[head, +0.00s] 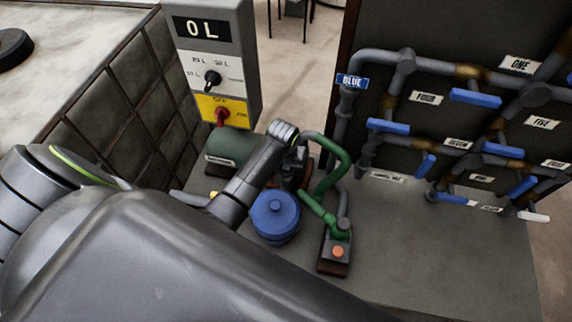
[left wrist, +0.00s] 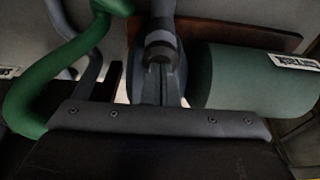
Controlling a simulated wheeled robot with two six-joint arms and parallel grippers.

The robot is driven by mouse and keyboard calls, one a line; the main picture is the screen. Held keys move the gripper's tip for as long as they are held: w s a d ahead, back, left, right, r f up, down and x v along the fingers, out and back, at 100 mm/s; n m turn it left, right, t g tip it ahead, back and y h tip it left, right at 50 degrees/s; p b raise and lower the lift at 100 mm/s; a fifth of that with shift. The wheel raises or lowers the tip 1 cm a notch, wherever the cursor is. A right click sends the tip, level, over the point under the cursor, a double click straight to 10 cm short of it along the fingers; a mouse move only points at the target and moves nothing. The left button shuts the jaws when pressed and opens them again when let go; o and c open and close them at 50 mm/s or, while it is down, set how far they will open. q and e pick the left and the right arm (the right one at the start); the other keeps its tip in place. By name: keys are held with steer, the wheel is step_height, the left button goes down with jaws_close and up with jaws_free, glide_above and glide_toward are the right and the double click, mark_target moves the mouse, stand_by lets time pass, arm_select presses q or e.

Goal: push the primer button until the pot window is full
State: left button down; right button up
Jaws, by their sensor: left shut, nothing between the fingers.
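A round blue-lidded pot (head: 275,212) stands on the floor plate, right of my left arm. I cannot make out its window. An orange button (head: 338,251) sits on a small grey box at the end of the green pipe; I cannot tell whether this is the primer button. My left gripper (head: 298,172) points down behind the blue pot, near the green pipe, its fingertips partly hidden. In the left wrist view its fingers (left wrist: 158,85) are shut and empty, close to a grey rounded fitting (left wrist: 160,42). Contact cannot be told. My right gripper is out of view.
A green motor cylinder (head: 233,149) lies left of the gripper, and a green pipe (head: 333,168) bends close on the right. A control box (head: 215,65) reads 0 L. A pipe panel with blue handles (head: 475,97) stands at right. The floor plate at lower right is clear.

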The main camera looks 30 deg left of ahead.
arm_select(q)
steer(key=shift+p+v, duration=0.85)
steer(key=shift+p, duration=0.2)
steer(key=shift+w+r, duration=0.2)
steer(key=shift+r, duration=0.7)
steer(key=shift+f, duration=0.1)
steer(key=shift+s+b+x, duration=0.2)
steer(key=shift+b+x, duration=0.35)
steer(key=shift+x, duration=0.3)
steer(key=shift+s+b+x, duration=0.15)
steer(key=shift+b+x, duration=0.35)
steer(key=shift+x, duration=0.4)
steer(key=shift+w+p+v, duration=0.2)
steer(key=shift+p+v, duration=0.85)
steer(key=shift+p, duration=0.05)
steer(key=shift+r, duration=0.95)
steer(key=shift+r, duration=0.1)
